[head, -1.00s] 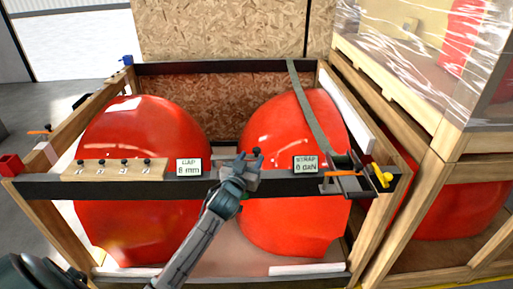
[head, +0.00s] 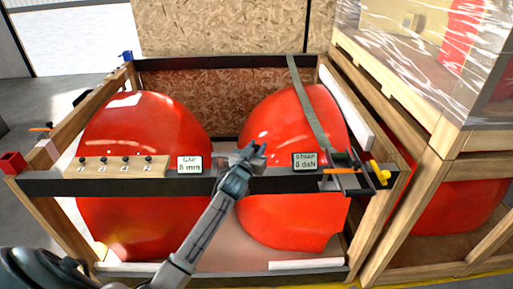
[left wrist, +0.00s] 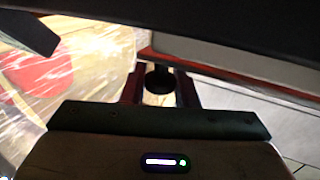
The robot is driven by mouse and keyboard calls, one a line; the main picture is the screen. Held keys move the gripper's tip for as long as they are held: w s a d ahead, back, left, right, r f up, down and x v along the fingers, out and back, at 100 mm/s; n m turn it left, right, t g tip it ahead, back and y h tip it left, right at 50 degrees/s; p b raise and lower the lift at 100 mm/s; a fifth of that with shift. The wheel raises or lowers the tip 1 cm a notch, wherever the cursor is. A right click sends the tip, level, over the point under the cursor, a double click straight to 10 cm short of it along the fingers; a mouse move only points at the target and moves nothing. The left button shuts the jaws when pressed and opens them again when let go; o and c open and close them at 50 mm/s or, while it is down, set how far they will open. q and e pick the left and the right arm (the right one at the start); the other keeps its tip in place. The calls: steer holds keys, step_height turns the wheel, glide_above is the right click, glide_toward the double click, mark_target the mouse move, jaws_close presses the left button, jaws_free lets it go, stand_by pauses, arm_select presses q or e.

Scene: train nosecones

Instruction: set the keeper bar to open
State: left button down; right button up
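My left gripper (head: 254,152) is at the middle of the crate's dark front rail (head: 110,187), between the two signs. In the left wrist view its two fingers (left wrist: 161,92) stand apart, one on each side of a dark round knob (left wrist: 160,77). Whether they touch the knob is hard to tell. The knob may belong to the keeper bar; the bar itself is largely hidden behind my gripper, and its setting cannot be read. My right gripper is not in view.
The GAP sign (head: 189,166) reads 8 mm and the STRAP sign (head: 305,162) 0 daN. A pegged wooden block (head: 122,167) is left; a strap ratchet with a yellow handle (head: 379,173) is right. Two red nosecones (head: 140,130) fill the crate. A wrapped crate (head: 420,75) stands right.

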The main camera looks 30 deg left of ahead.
arm_select(q)
steer(key=shift+f+b, duration=0.1)
steer(key=shift+b, duration=0.2)
steer(key=b, duration=0.1)
steer(key=w+n+y+b, duration=0.1)
steer(key=b, duration=0.1)
steer(key=shift+a+f+y, duration=0.15)
steer(key=shift+a+y, duration=0.15)
steer(key=shift+a, duration=0.05)
steer(key=shift+w+a+b, duration=0.1)
steer(key=shift+w+b, duration=0.1)
steer(key=shift+b, duration=0.2)
steer(key=shift+w+a+r+n+g+y, duration=0.1)
steer(key=shift+r+n+g+y, duration=0.1)
steer(key=shift+n+g+y, duration=0.15)
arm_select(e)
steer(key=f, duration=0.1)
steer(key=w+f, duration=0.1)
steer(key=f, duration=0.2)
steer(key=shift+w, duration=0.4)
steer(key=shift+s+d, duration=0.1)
arm_select(q)
steer(key=c, duration=1.3)
jaws_free()
steer(key=shift+o, duration=0.5)
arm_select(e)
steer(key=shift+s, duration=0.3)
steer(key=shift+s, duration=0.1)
